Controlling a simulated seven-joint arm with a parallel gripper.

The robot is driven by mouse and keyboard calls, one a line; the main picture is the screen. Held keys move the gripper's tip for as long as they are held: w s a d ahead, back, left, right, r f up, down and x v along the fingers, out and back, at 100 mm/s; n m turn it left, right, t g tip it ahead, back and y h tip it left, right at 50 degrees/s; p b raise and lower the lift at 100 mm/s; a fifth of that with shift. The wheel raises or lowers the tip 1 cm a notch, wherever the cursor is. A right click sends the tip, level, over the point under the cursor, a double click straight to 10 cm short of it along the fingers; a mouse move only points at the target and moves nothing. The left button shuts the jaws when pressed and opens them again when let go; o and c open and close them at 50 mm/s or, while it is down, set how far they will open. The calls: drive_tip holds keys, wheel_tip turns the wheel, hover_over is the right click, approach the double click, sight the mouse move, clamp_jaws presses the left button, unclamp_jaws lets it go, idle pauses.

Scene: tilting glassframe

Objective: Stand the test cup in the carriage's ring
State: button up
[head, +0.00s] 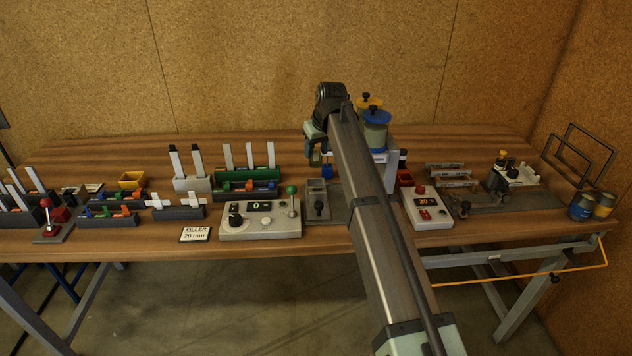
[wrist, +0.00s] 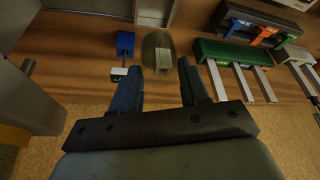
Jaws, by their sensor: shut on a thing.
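In the wrist view, my gripper (wrist: 161,68) is shut on a small olive, dome-shaped thing (wrist: 156,46), which looks like the test cup. A pale block (wrist: 163,60) shows against it between the fingertips. In the head view, my gripper (head: 313,142) is above the middle of the bench, with the olive cup (head: 314,159) just below it. A blue block (wrist: 125,42) with a thin rod and a small white piece (wrist: 118,74) is beside the left finger, apart from the cup. I cannot make out the carriage's ring clearly; my arm hides part of that area.
A grey fixture with a black knob (head: 318,208) stands in front of my gripper. A control box (head: 260,221) and a green rack (head: 246,178) are to the left. A red-buttoned box (head: 427,209) is to the right.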

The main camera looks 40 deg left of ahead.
wheel_tip(320, 180, down, 9)
drive_tip(key=shift+f, duration=0.1)
idle(0.4)
drive_tip(key=shift+f, duration=0.15)
drive_tip(key=o, duration=1.1)
drive_tip(key=v, duration=1.2)
